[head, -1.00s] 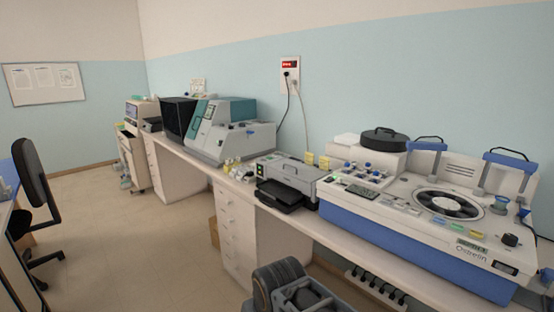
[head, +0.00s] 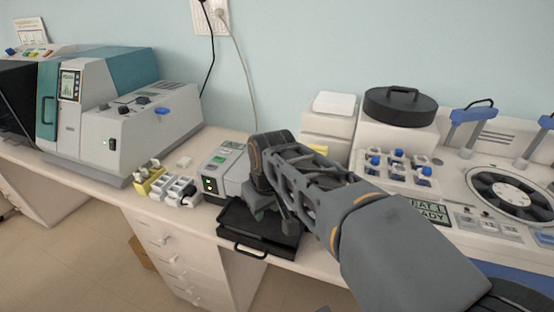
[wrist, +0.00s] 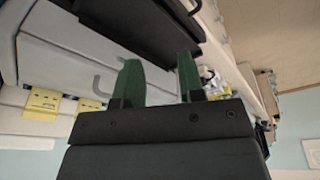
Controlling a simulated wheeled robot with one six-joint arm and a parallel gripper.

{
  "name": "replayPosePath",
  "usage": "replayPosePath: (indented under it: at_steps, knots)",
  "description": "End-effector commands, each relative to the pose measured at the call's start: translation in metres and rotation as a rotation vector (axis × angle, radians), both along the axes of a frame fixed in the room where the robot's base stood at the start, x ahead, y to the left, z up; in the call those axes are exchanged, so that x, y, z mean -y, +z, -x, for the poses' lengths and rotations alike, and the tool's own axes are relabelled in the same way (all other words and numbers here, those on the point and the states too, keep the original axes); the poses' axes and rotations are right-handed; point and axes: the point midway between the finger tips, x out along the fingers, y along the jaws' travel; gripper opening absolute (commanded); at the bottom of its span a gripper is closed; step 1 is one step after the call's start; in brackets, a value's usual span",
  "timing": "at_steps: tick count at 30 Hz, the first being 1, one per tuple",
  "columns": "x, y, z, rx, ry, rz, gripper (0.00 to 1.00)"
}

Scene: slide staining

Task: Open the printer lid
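The printer (head: 228,165) is a small grey box with a green display and lit buttons at its left end. A black tray (head: 229,220) sticks out of its front. My arm covers most of the printer's top and right side, so the lid's state is hard to see there. The handle is outside the fingers.
Slide racks (head: 172,187) stand left of the printer. A large grey and teal machine (head: 150,110) is further left. On the right are a staining machine (head: 465,185), bottles in a rack (head: 395,165) and a black round lid (head: 400,104). Yellow notes (wrist: 45,100) show beyond the printer.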

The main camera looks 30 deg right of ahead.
Motion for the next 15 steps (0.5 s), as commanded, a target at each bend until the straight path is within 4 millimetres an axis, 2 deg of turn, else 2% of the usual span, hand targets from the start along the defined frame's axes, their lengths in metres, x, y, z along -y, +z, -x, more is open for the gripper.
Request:
replayPosePath:
  at_steps: [1, 6, 10, 15]
  knots:
    - [0.008, 0.019, -0.018, -0.034, 0.038, 0.005, 0.36]
    - [0.041, 0.07, -0.066, -0.149, 0.213, -0.003, 0.36]
    - [0.068, 0.097, -0.094, -0.216, 0.339, -0.029, 0.36]
    - [0.094, 0.117, -0.116, -0.27, 0.477, -0.071, 0.36]
